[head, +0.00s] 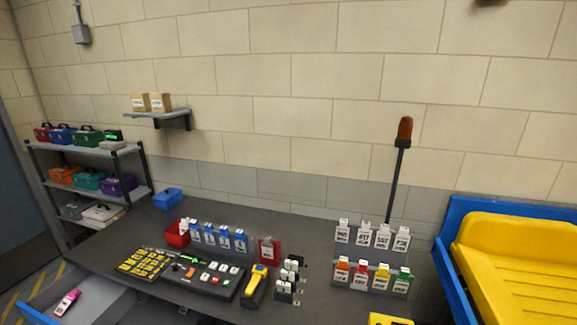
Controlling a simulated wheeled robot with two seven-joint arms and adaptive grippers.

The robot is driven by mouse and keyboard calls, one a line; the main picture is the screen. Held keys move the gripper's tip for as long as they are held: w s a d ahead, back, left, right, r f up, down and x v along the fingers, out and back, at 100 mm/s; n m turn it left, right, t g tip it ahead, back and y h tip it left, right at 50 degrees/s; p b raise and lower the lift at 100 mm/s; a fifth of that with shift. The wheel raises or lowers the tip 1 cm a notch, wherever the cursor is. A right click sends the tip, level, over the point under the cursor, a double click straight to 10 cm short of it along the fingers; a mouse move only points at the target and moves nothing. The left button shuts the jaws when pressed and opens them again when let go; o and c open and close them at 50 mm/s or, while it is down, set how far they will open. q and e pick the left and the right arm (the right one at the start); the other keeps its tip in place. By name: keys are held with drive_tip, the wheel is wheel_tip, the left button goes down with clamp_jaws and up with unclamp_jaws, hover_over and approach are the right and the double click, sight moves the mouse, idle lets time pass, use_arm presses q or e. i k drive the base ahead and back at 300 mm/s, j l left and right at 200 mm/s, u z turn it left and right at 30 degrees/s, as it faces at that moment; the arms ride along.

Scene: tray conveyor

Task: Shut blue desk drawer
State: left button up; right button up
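A drawer with a blue front panel (36,315) stands pulled out from the dark desk (260,222) at the lower left. Its light grey inside is visible, and a pink handheld item (67,302) lies in it. The picture's lower edge cuts off part of the drawer. Neither of my grippers shows in the head view.
The desk top carries a yellow keypad (145,263), a control panel (208,277), a yellow handheld device (256,279), a red bin (177,233) and a tag rack (372,258). A shelf (88,150) stands left. A blue-framed yellow tray (515,255) is at right.

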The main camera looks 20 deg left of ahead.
sight(102, 301)
drive_tip(key=u, duration=2.45)
